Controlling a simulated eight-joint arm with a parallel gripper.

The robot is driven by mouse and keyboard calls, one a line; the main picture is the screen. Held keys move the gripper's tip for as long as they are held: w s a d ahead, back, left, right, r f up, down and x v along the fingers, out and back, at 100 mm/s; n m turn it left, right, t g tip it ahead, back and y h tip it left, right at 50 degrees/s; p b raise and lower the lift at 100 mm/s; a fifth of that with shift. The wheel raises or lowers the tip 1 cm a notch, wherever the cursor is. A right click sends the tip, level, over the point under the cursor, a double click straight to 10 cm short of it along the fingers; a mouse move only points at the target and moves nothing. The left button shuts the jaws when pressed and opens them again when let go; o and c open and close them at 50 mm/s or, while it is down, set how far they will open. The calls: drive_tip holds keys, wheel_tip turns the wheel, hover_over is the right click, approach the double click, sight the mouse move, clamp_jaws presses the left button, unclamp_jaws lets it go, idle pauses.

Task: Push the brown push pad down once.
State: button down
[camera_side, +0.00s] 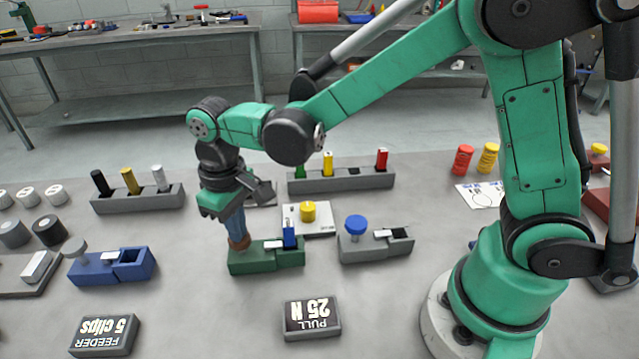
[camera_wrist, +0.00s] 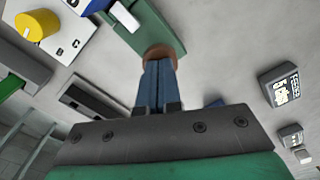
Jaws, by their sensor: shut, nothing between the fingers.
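The brown push pad (camera_side: 239,244) stands at the left end of a green block (camera_side: 262,264) that also bears a blue upright piece (camera_side: 289,236) and a white piece. My gripper (camera_side: 236,232) points down with its blue fingers shut together and empty. The fingertips are right at the top of the pad, and appear to touch it. In the wrist view, the shut fingers (camera_wrist: 160,68) end over the brown pad (camera_wrist: 160,52), covering part of it, with the green block (camera_wrist: 150,28) beyond. I cannot tell how far down the pad is.
A grey block with a blue knob (camera_side: 356,225) is to the right. A white plate with a yellow knob (camera_side: 308,210) lies behind. A blue block (camera_side: 112,267) is to the left. Signs reading "PULL 25 N" (camera_side: 312,318) and "FEEDER 5 clips" (camera_side: 105,336) lie in front.

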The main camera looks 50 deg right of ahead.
drive_tip(key=shift+r, duration=2.55)
drive_tip(key=shift+d+r, duration=0.15)
drive_tip(key=s+d+r+m+t, duration=0.2)
drive_tip(key=s+d+m+t, duration=0.1)
drive_tip(key=s+d+t, duration=0.4)
drive_tip(key=d, duration=0.3)
drive_tip(key=shift+d+r, duration=0.15)
drive_tip(key=shift+d, duration=0.1)
